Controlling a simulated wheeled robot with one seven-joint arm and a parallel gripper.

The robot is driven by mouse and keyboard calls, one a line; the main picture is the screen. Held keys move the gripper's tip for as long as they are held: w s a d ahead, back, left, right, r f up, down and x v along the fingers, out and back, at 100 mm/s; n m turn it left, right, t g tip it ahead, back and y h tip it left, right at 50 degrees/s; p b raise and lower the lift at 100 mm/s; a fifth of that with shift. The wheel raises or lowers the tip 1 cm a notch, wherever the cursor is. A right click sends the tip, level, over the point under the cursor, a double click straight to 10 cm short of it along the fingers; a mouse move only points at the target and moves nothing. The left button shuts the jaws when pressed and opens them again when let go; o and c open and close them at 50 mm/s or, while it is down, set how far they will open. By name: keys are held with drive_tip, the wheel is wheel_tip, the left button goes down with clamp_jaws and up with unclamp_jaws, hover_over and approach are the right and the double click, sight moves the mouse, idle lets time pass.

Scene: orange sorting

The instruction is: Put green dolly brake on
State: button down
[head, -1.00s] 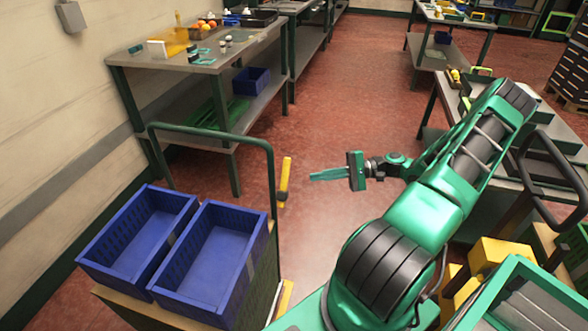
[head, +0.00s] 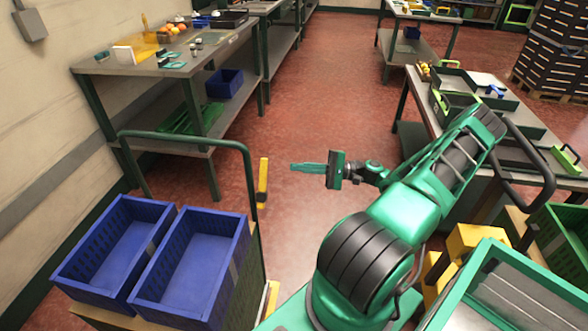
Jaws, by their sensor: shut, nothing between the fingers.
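The green dolly (head: 190,136) stands at the left, its tall green handle frame upright behind two empty blue crates (head: 128,222) (head: 200,268). A yellow lever (head: 263,177) with a dark lower end stands roughly upright beside the right post of that frame. It seems to be the brake, but I cannot tell how it is attached. My gripper (head: 293,167) is shut and empty. Its teal fingers point left toward the lever, with a small gap between them in the picture.
A grey worktable (head: 130,75) with fruit and tools stands behind the dolly. Another table (head: 545,150) with trays is at the right. A black cart handle (head: 545,180) and a green crate (head: 565,235) are at the right edge. Red floor is open in the middle.

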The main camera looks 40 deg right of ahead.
sight(263, 184)
drive_tip(key=w+a+r, duration=0.2)
drive_tip(key=a+r, duration=0.1)
drive_tip(key=a, duration=0.5)
drive_tip(key=shift+w+a, duration=0.3)
drive_tip(key=shift+w, duration=0.05)
drive_tip(key=shift+a, duration=0.1)
